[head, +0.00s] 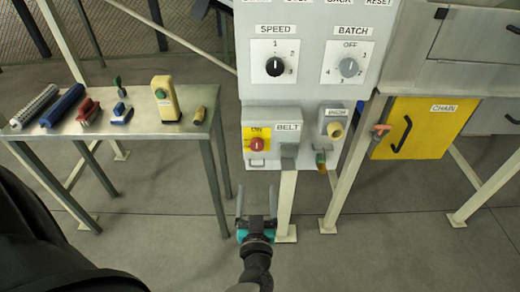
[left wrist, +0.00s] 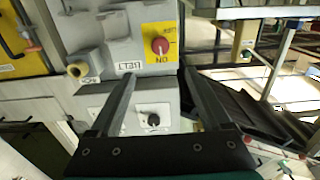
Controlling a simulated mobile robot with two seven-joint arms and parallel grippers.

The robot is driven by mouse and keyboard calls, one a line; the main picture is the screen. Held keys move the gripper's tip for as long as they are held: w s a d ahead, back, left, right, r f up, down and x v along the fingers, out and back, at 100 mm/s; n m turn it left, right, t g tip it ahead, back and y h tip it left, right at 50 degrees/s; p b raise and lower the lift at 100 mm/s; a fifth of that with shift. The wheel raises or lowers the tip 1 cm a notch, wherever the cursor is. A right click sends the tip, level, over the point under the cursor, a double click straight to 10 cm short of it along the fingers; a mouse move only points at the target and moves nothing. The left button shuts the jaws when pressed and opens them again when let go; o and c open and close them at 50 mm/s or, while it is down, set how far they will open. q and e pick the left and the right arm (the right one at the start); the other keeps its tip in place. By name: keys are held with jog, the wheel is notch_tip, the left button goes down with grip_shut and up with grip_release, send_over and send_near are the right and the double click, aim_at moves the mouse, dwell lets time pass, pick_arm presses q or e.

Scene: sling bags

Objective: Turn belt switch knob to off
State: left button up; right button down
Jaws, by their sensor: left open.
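The belt switch is a round red knob (head: 257,145) on a yellow plate (head: 247,133), on the left of a grey box labelled BELT (head: 288,127). ON is printed above the knob in the head view; its pointer direction is too small to tell. In the left wrist view the scene looks upside down, with the red knob (left wrist: 160,46) just beyond the fingertips. My left gripper (head: 256,192) is open and empty, below the switch box in the head view and apart from the knob. It also shows in the left wrist view (left wrist: 158,74). My right gripper is not in view.
Above are the SPEED dial (head: 275,66) and BATCH dial (head: 349,68). An INCH button (head: 334,129) and a green-handled item (head: 321,161) are to the right. A metal table (head: 150,132) with several tools stands left; a yellow CHAIN door (head: 425,125) is right.

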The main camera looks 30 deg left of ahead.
aim_at(257, 148)
pick_arm(q)
jog(key=b+x, duration=0.3)
jog(key=x, duration=1.2)
jog(key=shift+a+r, duration=0.1)
jog(key=shift+c, duration=0.3)
grip_shut()
